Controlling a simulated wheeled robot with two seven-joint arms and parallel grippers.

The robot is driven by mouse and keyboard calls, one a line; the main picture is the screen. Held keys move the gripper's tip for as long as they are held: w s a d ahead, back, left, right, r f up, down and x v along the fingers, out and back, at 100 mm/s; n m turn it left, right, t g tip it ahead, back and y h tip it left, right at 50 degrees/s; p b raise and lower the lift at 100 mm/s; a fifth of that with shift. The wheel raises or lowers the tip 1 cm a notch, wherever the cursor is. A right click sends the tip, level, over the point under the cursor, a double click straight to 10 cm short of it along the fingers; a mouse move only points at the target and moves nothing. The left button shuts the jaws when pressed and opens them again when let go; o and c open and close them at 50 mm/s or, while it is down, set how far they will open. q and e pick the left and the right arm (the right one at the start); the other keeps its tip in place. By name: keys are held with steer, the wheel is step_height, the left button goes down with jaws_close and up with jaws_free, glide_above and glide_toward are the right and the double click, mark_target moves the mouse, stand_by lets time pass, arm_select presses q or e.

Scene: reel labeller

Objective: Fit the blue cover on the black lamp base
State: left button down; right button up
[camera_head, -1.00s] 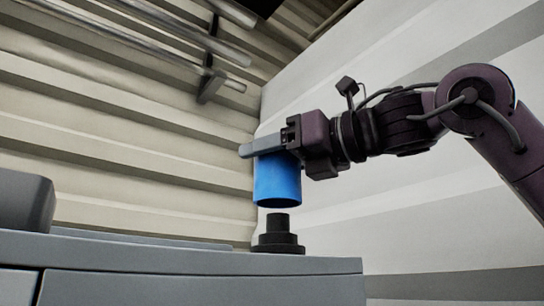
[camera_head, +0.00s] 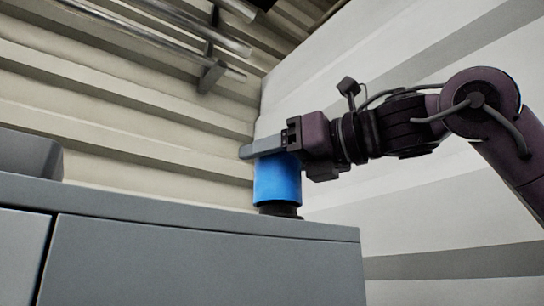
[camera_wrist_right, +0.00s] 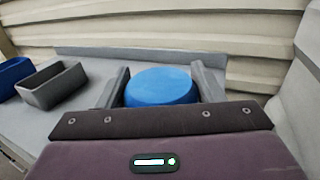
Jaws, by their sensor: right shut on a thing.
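The blue cover (camera_head: 277,180) is an upright cylinder at the right end of the grey counter. My right gripper (camera_head: 265,146) is shut on it near its top. In the right wrist view the round blue top of the cover (camera_wrist_right: 162,86) sits between the two grey fingers of my right gripper (camera_wrist_right: 162,88). The black lamp base (camera_head: 279,211) stands on the counter directly under the cover. Only its lower part shows; its narrow upper part is hidden by the cover. Whether the cover's rim touches the base, I cannot tell. My left gripper is not in view.
The grey counter (camera_head: 200,260) ends just right of the lamp base. In the right wrist view a grey open bin (camera_wrist_right: 52,84) and a blue container (camera_wrist_right: 14,72) stand at the left. A corrugated wall (camera_head: 110,130) rises behind, with metal rails (camera_head: 170,30) high up.

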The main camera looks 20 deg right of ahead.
steer(key=shift+f+b, duration=0.35)
steer(key=shift+f, duration=0.25)
steer(key=o, duration=1)
steer(key=shift+o, duration=0.2)
steer(key=shift+s+d, duration=0.2)
steer(key=b+v, duration=0.2)
steer(key=v, duration=0.5)
steer(key=shift+s+d, duration=0.15)
